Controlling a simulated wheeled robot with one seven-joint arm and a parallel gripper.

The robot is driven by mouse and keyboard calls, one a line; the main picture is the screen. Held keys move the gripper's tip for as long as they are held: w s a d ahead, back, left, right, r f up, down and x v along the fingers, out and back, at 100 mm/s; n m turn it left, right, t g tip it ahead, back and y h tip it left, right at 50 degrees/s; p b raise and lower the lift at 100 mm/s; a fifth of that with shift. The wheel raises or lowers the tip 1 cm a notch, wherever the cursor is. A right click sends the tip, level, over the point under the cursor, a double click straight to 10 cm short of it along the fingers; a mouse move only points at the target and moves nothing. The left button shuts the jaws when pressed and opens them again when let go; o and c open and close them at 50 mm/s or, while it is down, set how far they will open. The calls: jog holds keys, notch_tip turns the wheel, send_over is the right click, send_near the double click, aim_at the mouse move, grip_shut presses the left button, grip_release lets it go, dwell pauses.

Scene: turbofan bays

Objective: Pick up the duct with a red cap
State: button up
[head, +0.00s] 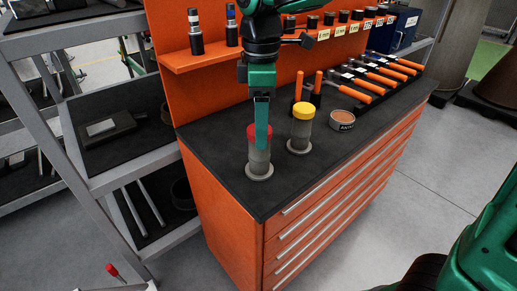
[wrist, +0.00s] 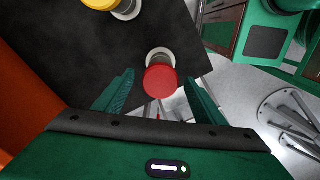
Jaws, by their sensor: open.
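The duct with a red cap (head: 259,158) stands upright on the dark top of the orange cabinet, near its front left corner. In the wrist view its red cap (wrist: 160,81) lies ahead of and between my two fingers. My gripper (head: 262,125) reaches down from above at the red cap, and its finger hides part of the cap in the head view. In the wrist view my gripper (wrist: 160,85) is open, with clear gaps on both sides of the cap. I cannot tell the exact height of the fingertips against the cap.
A duct with a yellow cap (head: 301,130) stands close by to the right. A small round tin (head: 342,120), orange-handled tools (head: 372,85) and an orange back panel (head: 290,60) are further back. A grey shelf rack (head: 105,130) stands left of the cabinet top (head: 215,135).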

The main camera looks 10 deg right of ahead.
jog(key=f, duration=0.8)
jog(key=shift+a, duration=0.25)
jog(key=shift+w, duration=0.1)
jog(key=c, duration=1.2)
